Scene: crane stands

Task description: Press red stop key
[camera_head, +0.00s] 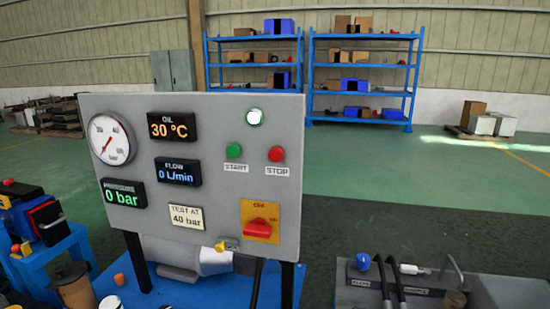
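The red stop key (276,154) is a round button on the right half of a grey control panel (215,120), with a white STOP label under it. A green start key (233,151) sits to its left. A white lamp (254,117) above them looks lit. A red rotary switch (261,228) on a yellow plate is at the panel's lower right. The displays read 30 °C oil, 0 l/min flow and 0 bar pressure. A round gauge (112,139) is at the upper left. My gripper is not in view.
The panel stands on dark posts over a blue bench (205,293). A grey block with black hoses and a blue knob (363,262) is at the lower right. A blue stand with a machine is at the left. Blue shelves (308,75) stand far behind; green floor between is clear.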

